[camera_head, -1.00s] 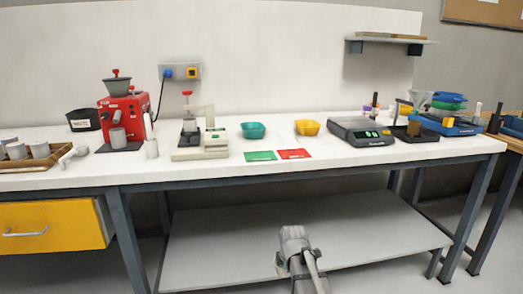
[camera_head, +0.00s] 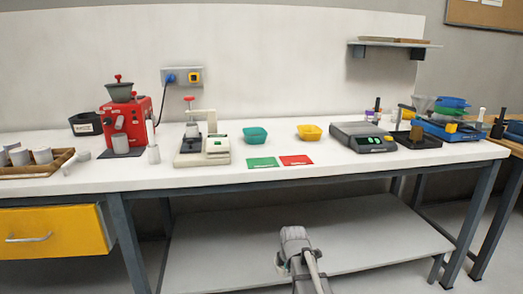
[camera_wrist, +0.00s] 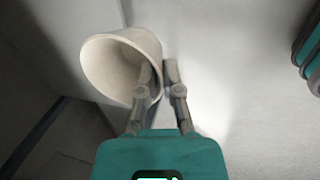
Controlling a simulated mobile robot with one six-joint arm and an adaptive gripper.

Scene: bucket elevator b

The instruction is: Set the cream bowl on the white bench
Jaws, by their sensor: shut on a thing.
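The cream bowl (camera_wrist: 108,68) shows in the wrist view, tilted, with its open mouth toward the lower left. My gripper (camera_wrist: 160,72) is shut on its wall at the right side, one finger inside the mouth and the other outside. The white bench (camera_head: 350,168) spans the head view, with a grey frame and a lower shelf. Part of my arm shows at the bottom centre of the head view, in front of the bench. The cream bowl cannot be made out there.
On the bench stand a red machine (camera_head: 128,120), a white press (camera_head: 202,140), a teal bowl (camera_head: 255,135), a yellow bowl (camera_head: 309,132) and a scale (camera_head: 362,137). Green (camera_head: 262,163) and red (camera_head: 296,160) cards lie near the front edge. Bare bench top lies around the cards.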

